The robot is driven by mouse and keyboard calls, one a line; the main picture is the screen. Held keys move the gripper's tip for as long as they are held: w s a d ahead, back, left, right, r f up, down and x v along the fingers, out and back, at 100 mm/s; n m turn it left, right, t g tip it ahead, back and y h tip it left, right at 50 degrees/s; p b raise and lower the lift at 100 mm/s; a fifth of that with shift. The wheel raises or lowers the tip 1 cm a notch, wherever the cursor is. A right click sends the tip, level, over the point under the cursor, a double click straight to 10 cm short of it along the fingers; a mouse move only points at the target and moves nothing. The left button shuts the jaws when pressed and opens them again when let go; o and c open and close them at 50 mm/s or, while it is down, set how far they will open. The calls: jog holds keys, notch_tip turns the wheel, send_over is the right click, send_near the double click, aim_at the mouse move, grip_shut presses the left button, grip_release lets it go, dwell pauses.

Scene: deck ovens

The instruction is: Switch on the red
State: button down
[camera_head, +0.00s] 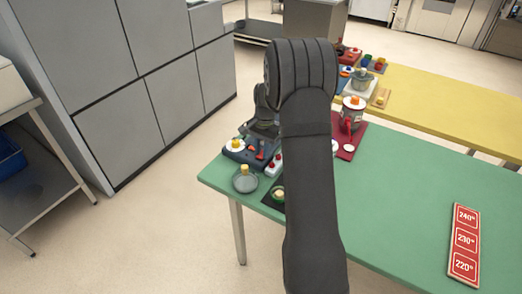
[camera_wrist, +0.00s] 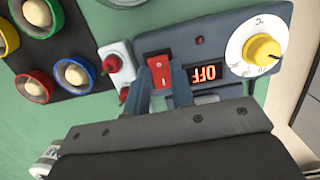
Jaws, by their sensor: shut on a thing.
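A blue-grey control box (camera_wrist: 220,30) fills the upper middle of the wrist view and also shows on the green table in the head view (camera_head: 233,155). It carries a red rocker switch (camera_wrist: 159,70), a small display (camera_wrist: 207,73) reading OFF upside down, and a white dial (camera_wrist: 240,38) with a yellow knob (camera_wrist: 262,49). My gripper (camera_wrist: 161,76) is at the red switch, one finger on each side, shut on it. The fingers cover part of the switch's edges and the box below it.
A white box with red buttons (camera_wrist: 117,58) stands close beside the control box. Several coloured rings with beige balls, including a blue one (camera_wrist: 40,14), lie on a black mat. The green table (camera_head: 400,190) has free room; a red temperature sign (camera_head: 465,243) lies right.

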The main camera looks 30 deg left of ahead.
jog(key=shift+w+g, duration=0.2)
jog(key=shift+g, duration=0.45)
jog(key=shift+w+g, duration=0.2)
jog(key=shift+g, duration=0.45)
jog(key=c, duration=1.2)
grip_release()
jog(key=shift+c, duration=0.2)
jog(key=v, duration=1.7)
jog(key=shift+r, duration=0.15)
